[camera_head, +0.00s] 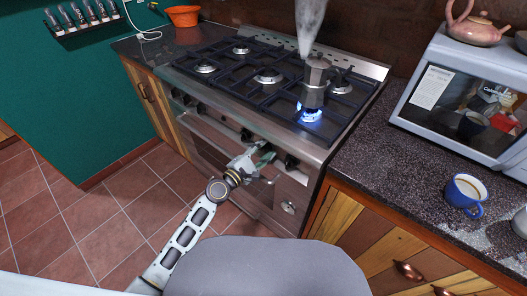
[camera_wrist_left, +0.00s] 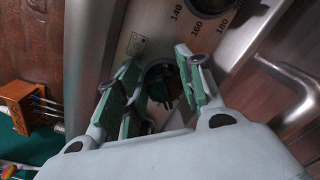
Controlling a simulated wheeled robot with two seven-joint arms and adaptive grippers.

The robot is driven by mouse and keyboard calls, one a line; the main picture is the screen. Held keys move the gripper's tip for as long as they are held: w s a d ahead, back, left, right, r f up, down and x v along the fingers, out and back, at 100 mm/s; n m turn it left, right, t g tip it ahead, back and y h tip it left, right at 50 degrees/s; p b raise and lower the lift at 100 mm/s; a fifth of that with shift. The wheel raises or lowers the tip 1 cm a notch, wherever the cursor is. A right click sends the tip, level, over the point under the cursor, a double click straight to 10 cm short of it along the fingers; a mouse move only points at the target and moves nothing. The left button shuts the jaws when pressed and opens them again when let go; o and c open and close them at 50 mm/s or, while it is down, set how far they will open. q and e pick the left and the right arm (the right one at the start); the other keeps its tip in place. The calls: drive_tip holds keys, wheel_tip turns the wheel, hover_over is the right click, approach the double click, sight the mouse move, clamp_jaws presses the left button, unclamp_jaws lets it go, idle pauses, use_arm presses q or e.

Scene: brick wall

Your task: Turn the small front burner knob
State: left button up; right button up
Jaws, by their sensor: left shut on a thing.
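The stove (camera_head: 300,150) has a row of dark knobs along its steel front panel. My left gripper (camera_head: 264,157) reaches that panel from below in the head view. The fingers hide part of the knob. A larger dial (camera_wrist_left: 211,4) with numbers lies beside it. In the head view another dark knob (camera_head: 291,162) is just right of the gripper. My right gripper is not in view.
A steaming moka pot (camera_head: 315,82) stands over a lit blue flame (camera_head: 310,115) at the front right of the hob. A microwave (camera_head: 462,95) and a blue mug (camera_head: 465,194) are on the right counter. An orange bowl (camera_head: 183,16) sits at the back left.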

use_arm(q)
drive_tip(key=o, duration=1)
drive_tip(key=shift+v, duration=6)
